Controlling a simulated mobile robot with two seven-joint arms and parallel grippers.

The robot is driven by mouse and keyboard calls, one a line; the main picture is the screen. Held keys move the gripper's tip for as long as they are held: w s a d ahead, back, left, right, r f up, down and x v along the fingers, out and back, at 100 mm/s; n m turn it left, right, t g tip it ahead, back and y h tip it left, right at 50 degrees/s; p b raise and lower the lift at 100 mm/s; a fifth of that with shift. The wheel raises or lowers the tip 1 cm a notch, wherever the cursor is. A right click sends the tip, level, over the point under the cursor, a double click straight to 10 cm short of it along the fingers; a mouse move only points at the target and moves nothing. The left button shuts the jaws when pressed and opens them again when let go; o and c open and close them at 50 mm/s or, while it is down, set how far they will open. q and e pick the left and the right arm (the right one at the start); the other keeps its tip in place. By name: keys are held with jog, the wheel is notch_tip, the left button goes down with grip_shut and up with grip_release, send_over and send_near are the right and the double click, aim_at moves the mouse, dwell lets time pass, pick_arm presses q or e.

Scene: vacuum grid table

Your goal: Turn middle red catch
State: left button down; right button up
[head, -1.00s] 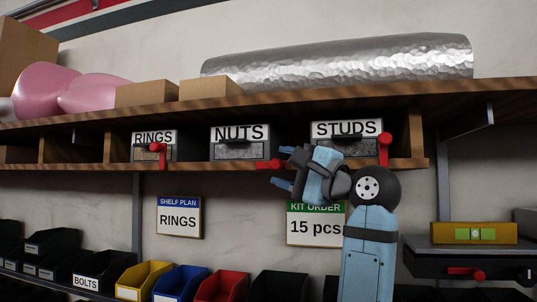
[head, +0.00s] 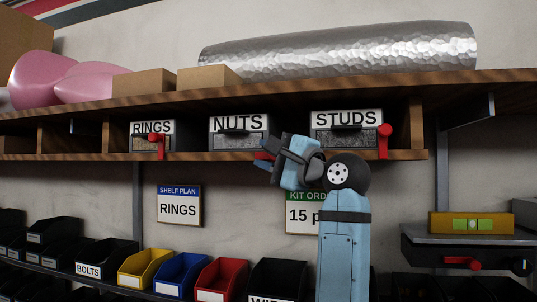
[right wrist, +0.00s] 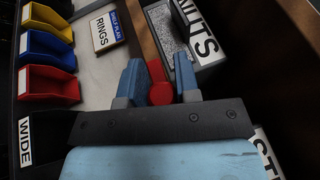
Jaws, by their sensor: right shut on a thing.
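The middle red catch (head: 264,155) is on the shelf edge below the NUTS drawer (head: 239,133); in the head view my right gripper mostly hides it. My right gripper (head: 265,154) is shut on this catch. In the right wrist view the catch (right wrist: 160,93) shows its round red hub, with its lever between the two blue fingers (right wrist: 157,80). The lever lies sideways, pointing left along the shelf edge. The NUTS drawer sits in its cubby and shows in the right wrist view (right wrist: 205,45). My left gripper is not in view.
Red catches hang in front of the RINGS drawer (head: 157,145) and the STUDS drawer (head: 384,140), close on either side. A KIT ORDER sign (head: 300,215) and a SHELF PLAN sign (head: 179,207) are on the wall below. Coloured bins (head: 181,273) stand lower down.

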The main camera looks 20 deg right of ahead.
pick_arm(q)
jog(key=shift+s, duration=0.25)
pick_arm(e)
jog(key=shift+s+d+r, duration=0.1)
jog(key=shift+r, duration=0.35)
jog(key=shift+n+g+h, duration=0.3)
jog(key=shift+r+n+g+h, duration=0.3)
jog(key=shift+r+g+h, duration=0.1)
jog(key=shift+g, duration=0.4)
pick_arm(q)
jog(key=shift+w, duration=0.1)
pick_arm(e)
jog(key=shift+o, duration=0.2)
jog(key=shift+w+a+r+n+g+h, duration=0.15)
jog(key=shift+n+g+h, duration=0.2)
jog(key=shift+g+h, duration=0.25)
jog(key=shift+w+a+r+n+g+h, duration=0.1)
jog(key=shift+n+g+h, duration=0.25)
jog(key=shift+g+h, duration=0.25)
jog(key=shift+g, duration=0.3)
jog(key=o, duration=0.8)
jog(key=shift+a+f, duration=0.1)
jog(key=shift+a, duration=0.05)
